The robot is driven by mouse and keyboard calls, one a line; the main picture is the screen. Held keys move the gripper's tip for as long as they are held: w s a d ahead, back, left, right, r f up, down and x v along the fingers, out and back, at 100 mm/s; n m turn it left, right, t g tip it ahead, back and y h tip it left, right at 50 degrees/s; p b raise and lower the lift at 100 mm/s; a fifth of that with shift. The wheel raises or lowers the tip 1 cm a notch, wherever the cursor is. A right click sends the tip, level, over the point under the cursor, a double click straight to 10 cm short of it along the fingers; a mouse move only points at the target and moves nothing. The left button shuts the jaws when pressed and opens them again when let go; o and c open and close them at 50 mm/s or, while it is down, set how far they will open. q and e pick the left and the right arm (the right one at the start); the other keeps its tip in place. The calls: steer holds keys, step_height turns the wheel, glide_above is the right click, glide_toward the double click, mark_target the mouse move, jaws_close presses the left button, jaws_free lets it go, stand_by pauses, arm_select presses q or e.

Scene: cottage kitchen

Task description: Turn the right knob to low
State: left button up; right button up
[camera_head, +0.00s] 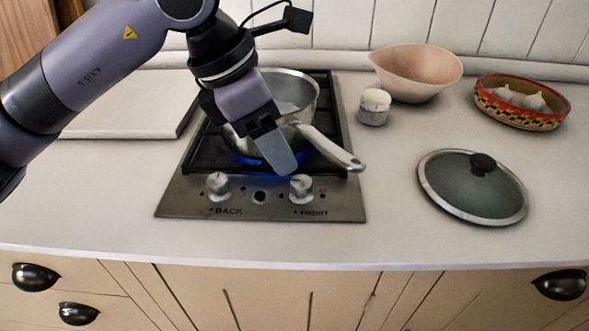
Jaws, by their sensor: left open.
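The right knob (301,186), silver and round, sits on the front panel of the stove (181,197) above the label FRONT. The left knob (218,184) sits above the label BACK. My left gripper (284,165) is open and points down just behind and above the right knob. Whether it touches the knob is unclear. One finger shows clearly; the other is mostly hidden. A blue flame glows under the steel saucepan (302,88). My right gripper is out of view.
The saucepan handle (336,150) sticks out toward the front right, close beside my left gripper. A glass lid (455,190), a small jar (374,108), a pink bowl (415,75) and a patterned dish (500,112) with garlic stand to the right. The counter front is clear.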

mark_target(298, 182)
arm_select(q)
steer(key=x, duration=0.6)
steer(key=shift+s+d+f, duration=0.15)
steer(key=shift+d+f, duration=0.05)
steer(key=shift+f, duration=0.15)
steer(key=shift+c, duration=0.2)
steer(key=c, duration=1)
